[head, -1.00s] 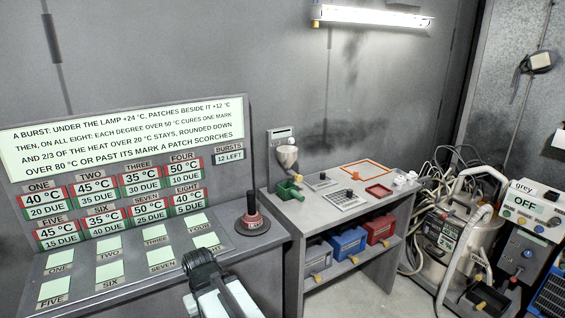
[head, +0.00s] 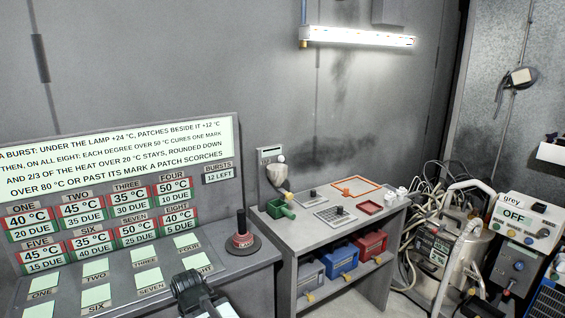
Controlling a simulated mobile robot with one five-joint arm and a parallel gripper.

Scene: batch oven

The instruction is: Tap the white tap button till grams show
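A pale rounded dispenser (head: 276,174) hangs on the wall above the left end of the grey bench. A small panel with a dark display (head: 270,152) sits just above it; any reading is too small to make out. A small white round knob (head: 281,158) shows at the panel's lower right and may be the tap button. A green open container (head: 280,208) stands on the bench below the yellow-tipped spout. My gripper (head: 188,287) is at the bottom of the picture, in front of the sloped patch panel, well short of the dispenser. Its fingers cannot be made out.
A red-and-black stick control (head: 242,242) stands upright at the panel's right end. The bench (head: 300,228) carries a grid plate (head: 336,214) and red tray (head: 369,207), with coloured bins below. A machine reading OFF (head: 527,222) and cables stand right.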

